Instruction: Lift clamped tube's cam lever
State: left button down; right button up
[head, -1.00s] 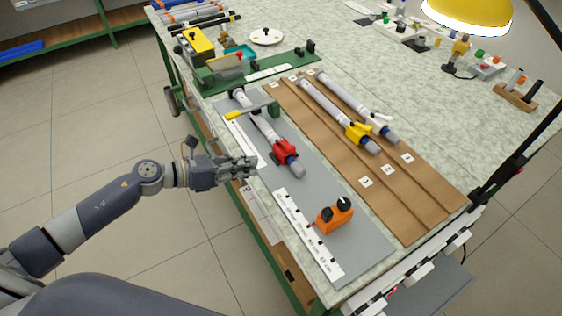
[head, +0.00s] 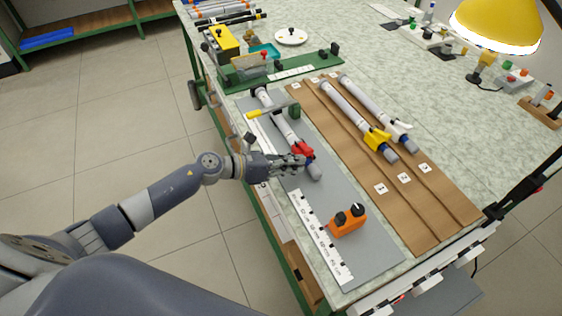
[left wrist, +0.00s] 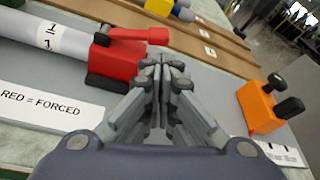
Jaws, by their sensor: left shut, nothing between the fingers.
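The white tube (left wrist: 36,33) bears a printed label. My left gripper (head: 302,161) is shut and empty, close beside the clamp. In the left wrist view its fingertips (left wrist: 163,63) are just below the lever's end; contact cannot be told. My right gripper is not in view.
An orange block with black knobs (head: 347,222) stands on the grey mat (head: 375,262).

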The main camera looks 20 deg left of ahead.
aim_at(297, 150)
pick_arm(q)
jog(key=shift+w+d+f, duration=0.15)
jog(key=shift+w+d, duration=0.2)
jog(key=shift+d, duration=0.1)
jog(key=shift+r+n, duration=0.5)
jog(key=shift+n, duration=0.2)
jog(key=shift+w+a+r+n+g+h+b, duration=0.1)
jog(key=shift+r+n+g+h+b, duration=0.15)
jog(key=shift+r+n+h, duration=0.15)
jog(key=shift+w+a+r+n+g+h+b, duration=0.1)
jog(key=shift+r+n+g+h+b, duration=0.15)
jog(key=shift+n, duration=0.25)
jog(key=n, duration=0.1)
jog(key=r+n+h+b, duration=0.1)
jog(key=shift+w+a+r+n, duration=0.3)
jog(key=shift+w+r+n, duration=0.05)
jog(key=shift+r+n, duration=0.05)
jog(key=r+n+h+b, duration=0.1)
jog(key=n, duration=0.1)
jog(key=w+a+r+n+h+b, duration=0.1)
jog(key=shift+w+a+n, duration=0.1)
jog(key=shift+n, duration=0.3)
